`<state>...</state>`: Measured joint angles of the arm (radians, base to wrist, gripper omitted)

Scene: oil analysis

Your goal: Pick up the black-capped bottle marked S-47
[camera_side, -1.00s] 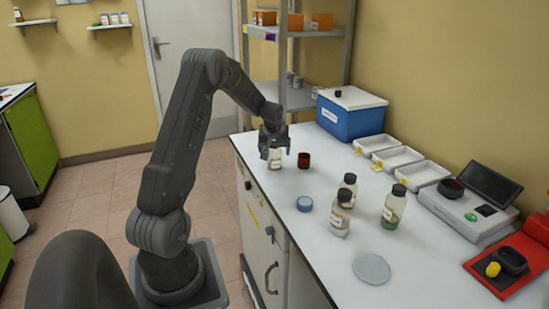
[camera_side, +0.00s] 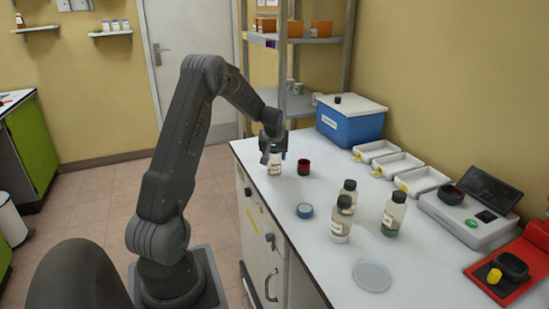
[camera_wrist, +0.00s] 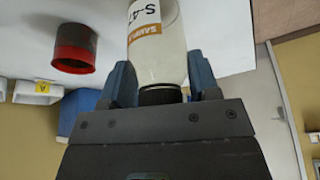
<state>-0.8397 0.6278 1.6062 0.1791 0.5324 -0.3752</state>
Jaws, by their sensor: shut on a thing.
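The black-capped bottle (camera_side: 275,164) is at the left edge of the white bench in the side view. In the wrist view the bottle (camera_wrist: 160,50) is clear glass with pale contents, and its label reads "S-4" before being cut off. My gripper (camera_side: 272,150) points down from above at its top. In the wrist view the blue fingers of my gripper (camera_wrist: 163,85) are on both sides of the black cap (camera_wrist: 160,95), shut on the bottle. I cannot tell whether its base is off the bench.
Three black-capped bottles (camera_side: 394,214) stand nearer the camera, by a blue lid (camera_side: 305,210) and a clear dish (camera_side: 372,276). White trays (camera_side: 422,180), a blue box (camera_side: 350,117) and a scale (camera_side: 468,215) line the back.

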